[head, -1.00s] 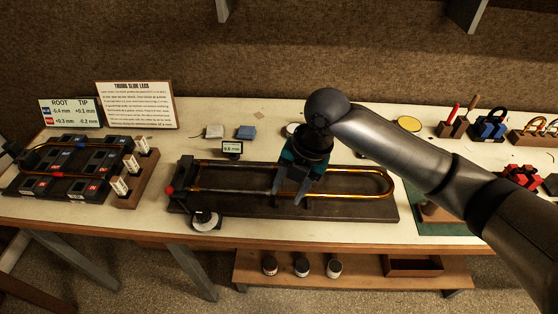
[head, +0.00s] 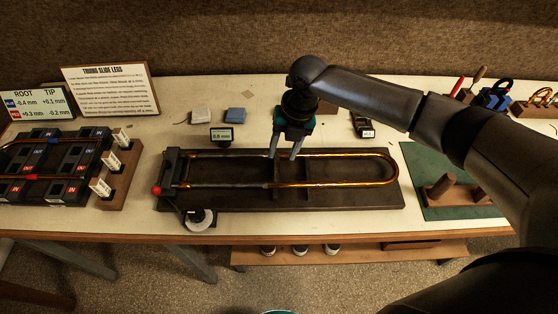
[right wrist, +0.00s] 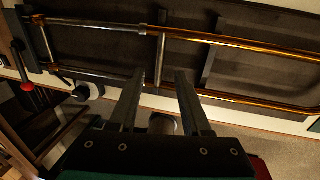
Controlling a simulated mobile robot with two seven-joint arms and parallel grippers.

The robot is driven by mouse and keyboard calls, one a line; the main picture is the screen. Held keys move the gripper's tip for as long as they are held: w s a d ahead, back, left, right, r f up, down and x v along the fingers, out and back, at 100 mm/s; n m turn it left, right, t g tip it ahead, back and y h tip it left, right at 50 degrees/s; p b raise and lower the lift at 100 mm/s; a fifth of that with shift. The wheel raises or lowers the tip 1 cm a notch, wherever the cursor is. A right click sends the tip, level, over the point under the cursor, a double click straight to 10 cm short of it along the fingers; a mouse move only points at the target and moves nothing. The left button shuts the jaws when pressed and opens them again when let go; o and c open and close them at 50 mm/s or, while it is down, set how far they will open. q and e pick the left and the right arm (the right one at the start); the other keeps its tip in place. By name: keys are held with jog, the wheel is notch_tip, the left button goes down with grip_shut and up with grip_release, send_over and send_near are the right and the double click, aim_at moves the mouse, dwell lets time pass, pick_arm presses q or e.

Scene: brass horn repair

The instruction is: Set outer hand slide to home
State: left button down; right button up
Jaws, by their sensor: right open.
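The outer hand slide (head: 345,183) is a long brass U lying on a dark fixture board (head: 230,201), its bend at the right. Its legs run left onto grey inner tubes (head: 225,186). My right gripper (head: 283,156) is open with its fingertips at the far leg, left of the board's middle. In the right wrist view the open fingers (right wrist: 161,76) point toward the brass and grey tubing, with no tube clearly gripped. The slide also shows there (right wrist: 255,44). Contact cannot be told. My left gripper is not in view.
A red knob (head: 156,190) and a round dial (head: 199,219) sit at the board's left end. A small display (head: 221,136) stands behind it. A second fixture (head: 50,165) with labelled blocks is at the left. A green mat (head: 448,167) with wooden pegs lies right.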

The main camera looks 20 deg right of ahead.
aim_at(278, 166)
jog(key=f, duration=0.4)
jog(key=shift+w+a+f, duration=0.1)
jog(key=shift+w+a, duration=0.05)
jog(key=shift+a, duration=0.25)
jog(key=shift+f, duration=0.4)
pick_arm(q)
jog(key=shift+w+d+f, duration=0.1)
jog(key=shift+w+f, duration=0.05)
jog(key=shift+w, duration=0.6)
pick_arm(e)
jog(key=shift+c, duration=0.5)
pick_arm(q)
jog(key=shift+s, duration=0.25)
pick_arm(e)
grip_shut()
